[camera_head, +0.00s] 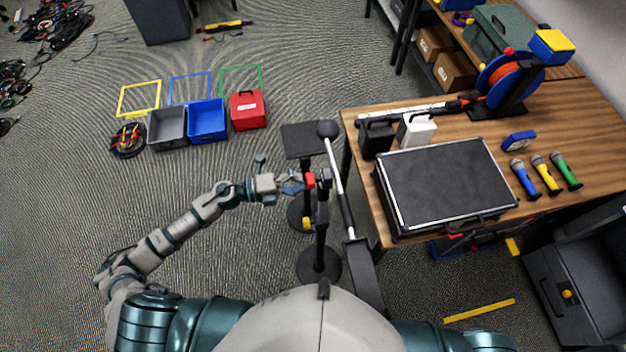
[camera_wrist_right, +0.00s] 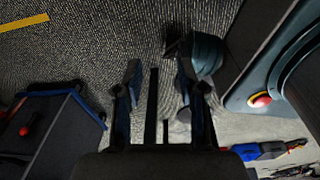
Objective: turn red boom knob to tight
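The red boom knob (camera_head: 310,180) is on a black microphone stand (camera_head: 322,215) in the middle of the head view. My left gripper (camera_head: 298,183) reaches it from the left, with its fingertips at the knob's left side. Its fingers look slightly spread, but I cannot tell whether they are closed on the knob. The boom (camera_head: 337,175) runs past the knob, with a dark round head (camera_head: 327,129) at its far end. My right gripper (camera_wrist_right: 158,80) shows in the right wrist view with its fingers apart, away from the knob.
A wooden table (camera_head: 450,125) stands to the right with a black case (camera_head: 445,185) on it. A second stand base (camera_head: 297,216) is close behind. A grey bin (camera_head: 166,128), blue bin (camera_head: 207,120) and red box (camera_head: 248,109) stand at the far left. The floor left of the stands is mostly clear.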

